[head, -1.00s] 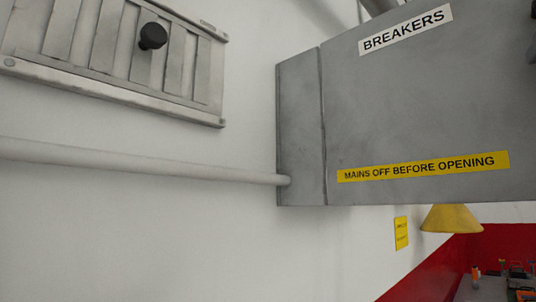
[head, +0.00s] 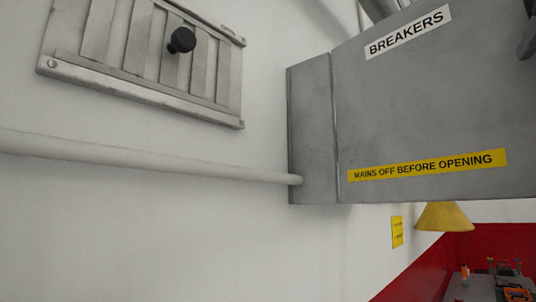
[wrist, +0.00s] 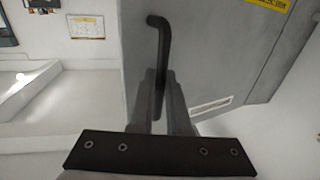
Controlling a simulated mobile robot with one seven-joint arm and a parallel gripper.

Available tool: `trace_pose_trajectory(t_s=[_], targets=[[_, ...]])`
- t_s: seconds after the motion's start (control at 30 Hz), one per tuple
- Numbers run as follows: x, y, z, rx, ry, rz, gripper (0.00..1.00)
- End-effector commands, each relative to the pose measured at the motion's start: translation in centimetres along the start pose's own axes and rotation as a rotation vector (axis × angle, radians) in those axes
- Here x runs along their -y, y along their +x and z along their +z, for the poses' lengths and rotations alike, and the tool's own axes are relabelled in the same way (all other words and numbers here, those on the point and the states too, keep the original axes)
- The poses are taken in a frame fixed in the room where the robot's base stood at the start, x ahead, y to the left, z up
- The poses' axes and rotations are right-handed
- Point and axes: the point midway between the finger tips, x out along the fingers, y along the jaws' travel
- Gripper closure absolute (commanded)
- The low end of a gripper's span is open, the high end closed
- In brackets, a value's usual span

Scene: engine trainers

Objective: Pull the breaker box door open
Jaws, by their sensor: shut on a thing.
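The breaker box door (head: 430,110) is a grey panel with a white BREAKERS label and a yellow MAINS OFF BEFORE OPENING label. It fills the right of the head view, beside the box's narrow grey side (head: 312,130). Its dark handle (head: 527,42) is cut off at the top right corner. In the wrist view the handle (wrist: 160,35) is a black bent bar against the grey door (wrist: 215,50). My gripper (wrist: 160,82) is shut on the handle, its fingers on either side of the bar. I cannot tell whether the door stands ajar.
A pale pipe (head: 150,160) runs along the white wall into the box. A slatted vent panel (head: 145,55) with a black knob is at upper left. A yellow lamp shade (head: 443,216) and a cluttered bench (head: 480,288) lie beyond, lower right.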

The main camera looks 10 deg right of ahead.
Motion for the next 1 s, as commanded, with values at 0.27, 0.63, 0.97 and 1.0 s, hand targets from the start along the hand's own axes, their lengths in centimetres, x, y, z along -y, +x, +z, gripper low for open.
trace_pose_trajectory(t_s=[0.27, 0.63, 0.97, 1.0], targets=[[0.18, 0.05, 0.0, 0.0, 0.0, -0.004, 1.0], [0.13, 0.04, 0.0, 0.0, 0.0, -0.002, 0.73], [0.08, 0.04, -0.01, 0.0, 0.0, -0.001, 0.73], [0.08, 0.04, -0.01, 0.0, 0.0, -0.001, 0.73]])
